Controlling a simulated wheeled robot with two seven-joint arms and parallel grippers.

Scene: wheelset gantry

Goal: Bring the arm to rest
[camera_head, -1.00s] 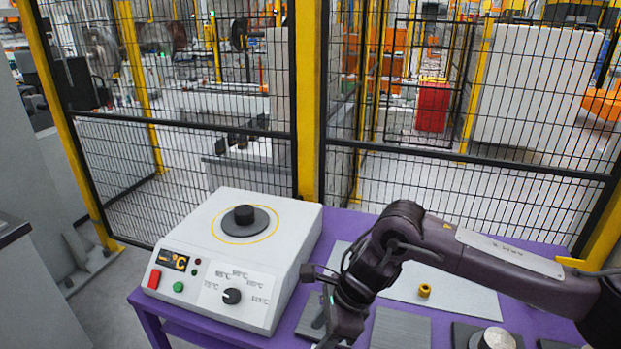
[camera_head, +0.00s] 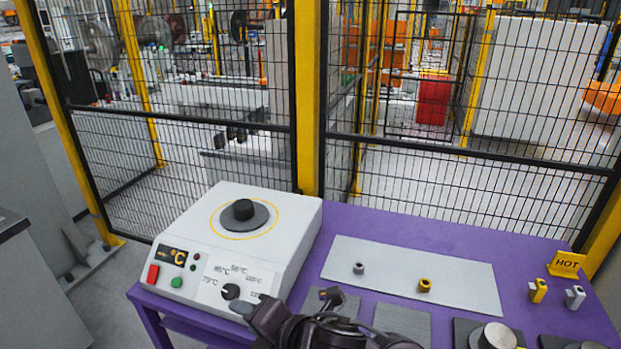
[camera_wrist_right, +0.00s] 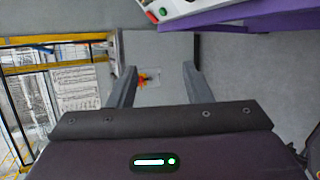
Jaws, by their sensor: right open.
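My right gripper (camera_head: 243,309) is low at the bottom edge of the head view, at the near side of the white heater box. Most of it is hidden by my dark wrist and the picture edge. In the right wrist view my right gripper (camera_wrist_right: 160,80) has its two grey fingers wide apart with nothing between them. Floor and a grey panel show beyond them. My left arm and gripper are not in view.
The white heater box (camera_head: 205,225) stands on the purple table (camera_head: 385,226). A light plate (camera_head: 390,262) bears a grey ring (camera_head: 358,268) and a yellow ring (camera_head: 424,286). A mesh fence (camera_head: 450,180) closes the back.

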